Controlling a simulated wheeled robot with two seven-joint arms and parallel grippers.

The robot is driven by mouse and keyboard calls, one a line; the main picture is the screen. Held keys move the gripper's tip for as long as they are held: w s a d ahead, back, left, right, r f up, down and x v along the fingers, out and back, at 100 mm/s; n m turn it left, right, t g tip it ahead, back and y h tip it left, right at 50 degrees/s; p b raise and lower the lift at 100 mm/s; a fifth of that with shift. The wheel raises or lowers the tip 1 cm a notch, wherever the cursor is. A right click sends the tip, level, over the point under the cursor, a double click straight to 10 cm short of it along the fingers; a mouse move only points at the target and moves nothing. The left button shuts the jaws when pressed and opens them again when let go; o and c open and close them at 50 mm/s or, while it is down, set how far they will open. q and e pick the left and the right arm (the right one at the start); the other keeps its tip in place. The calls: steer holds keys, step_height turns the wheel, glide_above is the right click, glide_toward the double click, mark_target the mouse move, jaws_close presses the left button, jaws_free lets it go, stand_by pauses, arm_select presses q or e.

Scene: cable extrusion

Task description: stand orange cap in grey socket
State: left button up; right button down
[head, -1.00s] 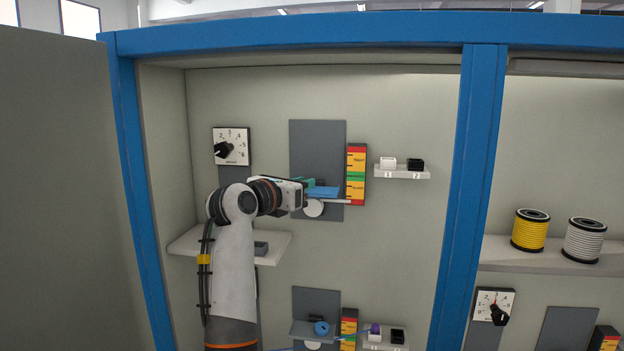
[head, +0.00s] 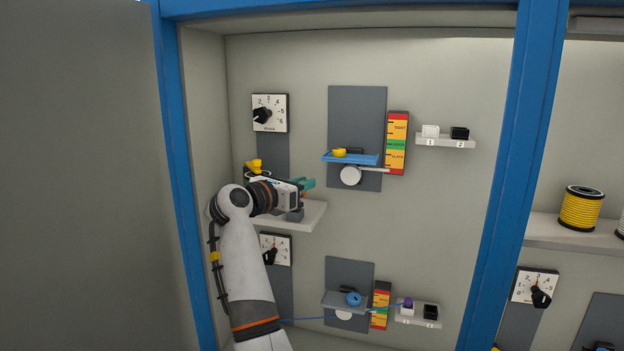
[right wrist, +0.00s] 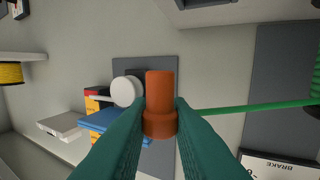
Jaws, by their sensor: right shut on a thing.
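My right gripper (head: 308,184) is shut on the orange cap (right wrist: 160,105), which stands between its two teal fingers in the right wrist view. In the head view the cap (head: 303,198) shows only as a small piece below the fingers. The grey socket (head: 295,215) is a small block on the white shelf, just under the gripper. The cap appears above the socket; I cannot tell whether they touch. In the right wrist view a grey block with a dark recess, which looks like the socket (right wrist: 203,14), is cut off at the top edge. My left gripper is not in view.
A blue tray (head: 365,160) with a yellow piece sits right of the gripper, beside a coloured gauge (head: 397,143). A green strand (right wrist: 245,108) runs rightward behind the cap. A dial (head: 269,113) is above. The blue post (head: 512,180) stands right.

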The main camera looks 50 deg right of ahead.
steer(key=shift+w+f, duration=0.2)
steer(key=shift+w, duration=0.3)
steer(key=shift+w+f, duration=0.15)
steer(key=shift+w, duration=0.35)
step_height(320, 180, down, 2)
steer(key=shift+w+f+b, duration=0.1)
steer(key=shift+f+b, duration=0.15)
steer(key=shift+b, duration=0.75)
steer(key=shift+a+f+b, duration=0.1)
steer(key=shift+f+b, duration=0.7)
steer(key=shift+f, duration=0.05)
steer(key=shift+f+b, duration=0.25)
steer(key=shift+b, duration=0.25)
steer(key=c, duration=1.2)
jaws_free()
steer(key=shift+c, duration=0.2)
